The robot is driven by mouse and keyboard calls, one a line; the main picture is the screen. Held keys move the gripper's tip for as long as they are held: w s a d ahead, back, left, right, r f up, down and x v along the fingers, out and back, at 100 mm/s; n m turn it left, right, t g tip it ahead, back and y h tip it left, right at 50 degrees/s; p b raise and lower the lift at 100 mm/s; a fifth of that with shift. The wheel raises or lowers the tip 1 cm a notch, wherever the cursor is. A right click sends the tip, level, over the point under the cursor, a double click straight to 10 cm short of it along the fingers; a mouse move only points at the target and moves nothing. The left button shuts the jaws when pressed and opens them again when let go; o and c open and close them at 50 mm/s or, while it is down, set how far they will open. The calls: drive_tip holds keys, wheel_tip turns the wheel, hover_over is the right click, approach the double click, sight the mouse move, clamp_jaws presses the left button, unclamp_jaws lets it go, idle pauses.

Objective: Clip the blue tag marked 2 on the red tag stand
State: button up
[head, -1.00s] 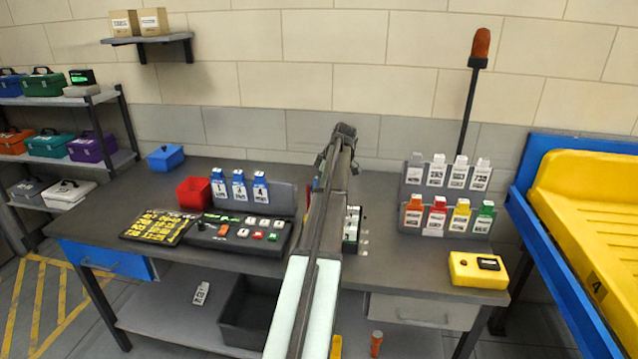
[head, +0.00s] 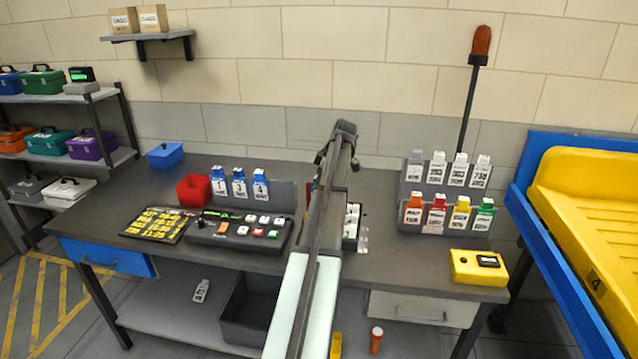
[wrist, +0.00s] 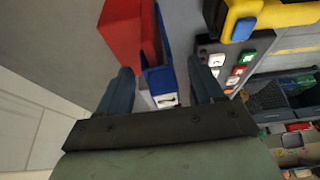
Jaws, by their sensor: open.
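In the wrist view my gripper (wrist: 161,73) is open, its dark fingers on either side of a narrow blue piece (wrist: 160,78) with a white label at its near end. I cannot read that label. A red block (wrist: 124,30), probably the red tag stand, is right against the blue piece; whether they are clipped together cannot be told. In the head view my arm hides the gripper and this spot. Blue tags stand on a grey holder (head: 284,195): the left tag (head: 218,181) reads 1, the right tag (head: 260,186) reads 4, and the middle tag's (head: 239,184) number is unclear.
A button panel (head: 240,231) and a red bin (head: 193,190) are on the left of the workbench. A grey rack (head: 410,205) with white and coloured tags stands on the right, behind a yellow box (head: 478,268).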

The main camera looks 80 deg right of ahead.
drive_tip(key=v, duration=1.3)
drive_tip(key=shift+r, duration=0.25)
